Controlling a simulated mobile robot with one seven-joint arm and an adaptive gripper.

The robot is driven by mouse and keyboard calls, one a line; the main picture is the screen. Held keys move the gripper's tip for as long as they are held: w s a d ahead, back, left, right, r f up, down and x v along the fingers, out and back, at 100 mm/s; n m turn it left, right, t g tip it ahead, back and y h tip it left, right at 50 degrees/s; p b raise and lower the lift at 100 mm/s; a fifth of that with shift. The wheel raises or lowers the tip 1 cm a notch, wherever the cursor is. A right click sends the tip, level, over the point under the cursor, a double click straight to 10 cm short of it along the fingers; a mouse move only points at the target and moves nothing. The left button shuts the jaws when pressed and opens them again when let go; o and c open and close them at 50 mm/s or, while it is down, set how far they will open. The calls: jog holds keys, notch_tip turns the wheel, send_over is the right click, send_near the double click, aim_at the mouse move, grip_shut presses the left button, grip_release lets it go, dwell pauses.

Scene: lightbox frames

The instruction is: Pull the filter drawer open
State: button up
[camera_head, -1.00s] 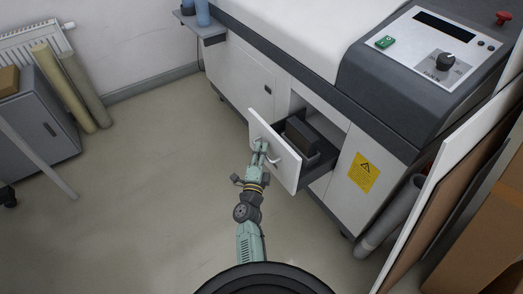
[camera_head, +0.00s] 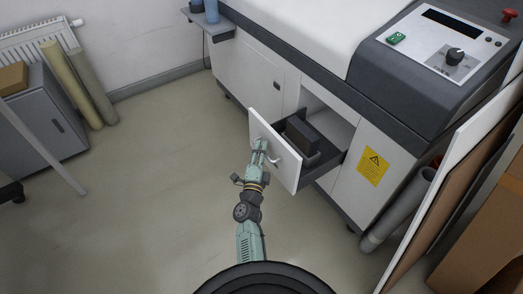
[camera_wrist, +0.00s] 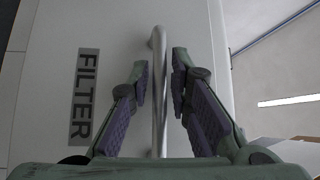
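The filter drawer (camera_head: 281,160) stands pulled out of the white machine's front in the head view. Its white front carries a pale bar handle (camera_head: 273,158), and a dark box (camera_head: 301,136) sits inside the dark tray. The wrist view shows the drawer front (camera_wrist: 55,60) with a FILTER label (camera_wrist: 84,97) left of the metal handle (camera_wrist: 159,125). My gripper (camera_head: 261,146) is at the handle. Exact pad contact is hard to see.
The white machine (camera_head: 245,75) stands behind the drawer. Leaning boards (camera_head: 455,185) and a grey roll (camera_head: 398,212) are at the right. A grey cabinet (camera_head: 38,120) and upright rolls (camera_head: 75,85) are at the left. The floor (camera_head: 150,190) left of my arm is clear.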

jog(key=shift+o, duration=1)
jog(key=shift+s, duration=0.1)
jog(key=s+a+f, duration=0.1)
jog(key=s, duration=0.6)
jog(key=shift+s, duration=0.1)
